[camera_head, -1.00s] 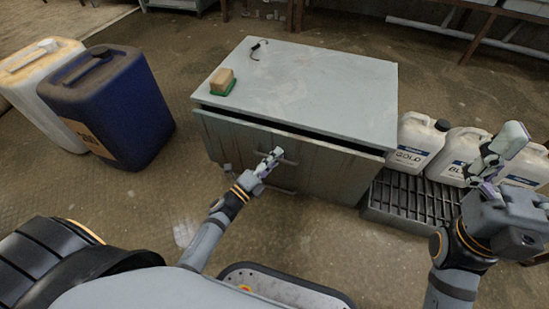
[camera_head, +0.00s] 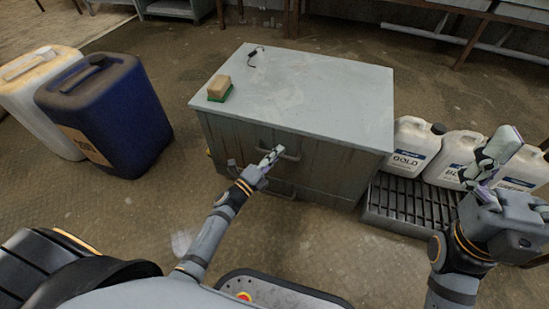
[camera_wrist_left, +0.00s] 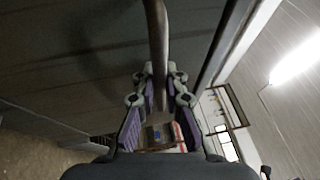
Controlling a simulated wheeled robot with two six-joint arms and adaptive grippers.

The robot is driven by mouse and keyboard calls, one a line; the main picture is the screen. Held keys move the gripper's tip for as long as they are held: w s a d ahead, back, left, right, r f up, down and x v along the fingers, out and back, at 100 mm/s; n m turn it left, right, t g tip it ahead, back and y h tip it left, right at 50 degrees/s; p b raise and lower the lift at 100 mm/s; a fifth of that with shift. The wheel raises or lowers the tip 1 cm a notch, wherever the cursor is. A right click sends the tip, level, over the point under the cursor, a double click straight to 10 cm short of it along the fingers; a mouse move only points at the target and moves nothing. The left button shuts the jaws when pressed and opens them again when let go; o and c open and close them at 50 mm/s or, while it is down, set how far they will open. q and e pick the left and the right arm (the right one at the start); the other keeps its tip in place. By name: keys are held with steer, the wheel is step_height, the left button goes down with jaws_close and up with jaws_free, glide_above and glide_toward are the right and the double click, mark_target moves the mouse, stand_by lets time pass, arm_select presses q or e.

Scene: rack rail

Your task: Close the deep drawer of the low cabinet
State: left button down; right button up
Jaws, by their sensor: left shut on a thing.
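The low grey cabinet (camera_head: 330,105) stands in the middle of the head view. Its upper drawer front (camera_head: 225,135) sits flush under the top, with no dark gap showing. My left gripper (camera_head: 270,158) is shut on that drawer's bar handle (camera_head: 291,155). In the left wrist view the handle (camera_wrist_left: 156,40) runs between the fingers (camera_wrist_left: 157,105). A second handle shows lower on the front, partly behind my gripper. My right gripper (camera_head: 490,160) is raised at the right, empty, its fingers apart, away from the cabinet.
A brush with a green base (camera_head: 219,89) and a small black item (camera_head: 256,56) lie on the cabinet top. A blue canister (camera_head: 105,115) and a whitish one (camera_head: 40,95) stand left. White jugs (camera_head: 412,145) stand on a grated tray (camera_head: 400,205) at right.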

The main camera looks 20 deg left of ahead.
arm_select(q)
steer(key=shift+w, duration=0.1)
steer(key=c, duration=1.4)
jaws_free()
steer(key=shift+a, duration=0.1)
steer(key=v, duration=1.2)
